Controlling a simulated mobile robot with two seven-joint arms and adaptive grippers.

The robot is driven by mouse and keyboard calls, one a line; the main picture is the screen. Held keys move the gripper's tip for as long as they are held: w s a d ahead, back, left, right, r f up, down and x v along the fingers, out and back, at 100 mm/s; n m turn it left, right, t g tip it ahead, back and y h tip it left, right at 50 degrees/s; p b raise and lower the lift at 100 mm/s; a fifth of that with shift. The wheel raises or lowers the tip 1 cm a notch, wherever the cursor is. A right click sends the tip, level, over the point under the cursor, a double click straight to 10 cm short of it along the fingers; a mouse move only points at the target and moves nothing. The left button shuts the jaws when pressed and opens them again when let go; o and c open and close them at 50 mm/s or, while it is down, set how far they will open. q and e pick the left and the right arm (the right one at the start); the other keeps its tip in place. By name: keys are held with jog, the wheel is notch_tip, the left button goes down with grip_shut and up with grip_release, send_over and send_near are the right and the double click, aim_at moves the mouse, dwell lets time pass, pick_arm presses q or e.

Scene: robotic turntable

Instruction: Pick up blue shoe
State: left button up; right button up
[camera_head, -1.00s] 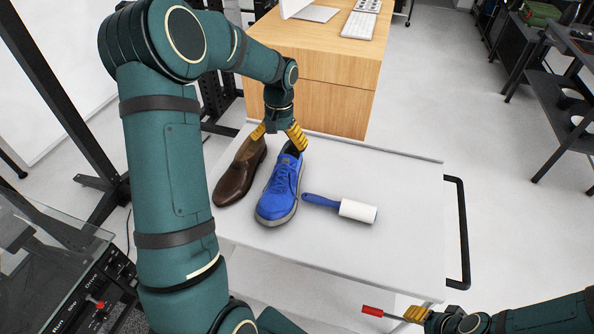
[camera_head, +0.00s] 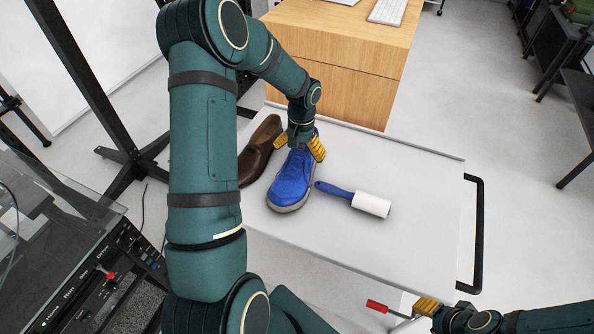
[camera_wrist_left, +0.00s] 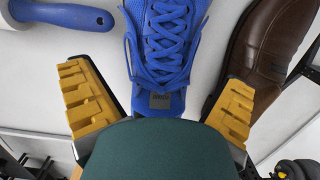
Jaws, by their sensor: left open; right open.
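The blue shoe (camera_head: 292,184) stands on the white cart top, toe toward me. My left gripper (camera_head: 299,150) is open at the shoe's far end, one yellow finger on each side of it. In the left wrist view the blue shoe (camera_wrist_left: 166,45) lies between the two spread fingers of the left gripper (camera_wrist_left: 160,100), with a gap on each side. My right gripper (camera_head: 428,306) is at the lower right, away from the shoe. A screwdriver with a red handle (camera_head: 377,306) shows beside its fingers; I cannot tell whether they touch.
A brown shoe (camera_head: 258,150) stands close to the left of the blue one; it also shows in the left wrist view (camera_wrist_left: 262,50). A lint roller (camera_head: 356,200) lies to the right. The white cart top (camera_head: 420,190) is clear farther right.

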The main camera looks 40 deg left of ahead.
aim_at(298, 162)
pick_arm(q)
jog(key=f, duration=0.4)
jog(key=shift+s, duration=0.25)
jog(key=c, duration=1.3)
jog(key=shift+d, duration=0.1)
jog(key=shift+r, duration=0.15)
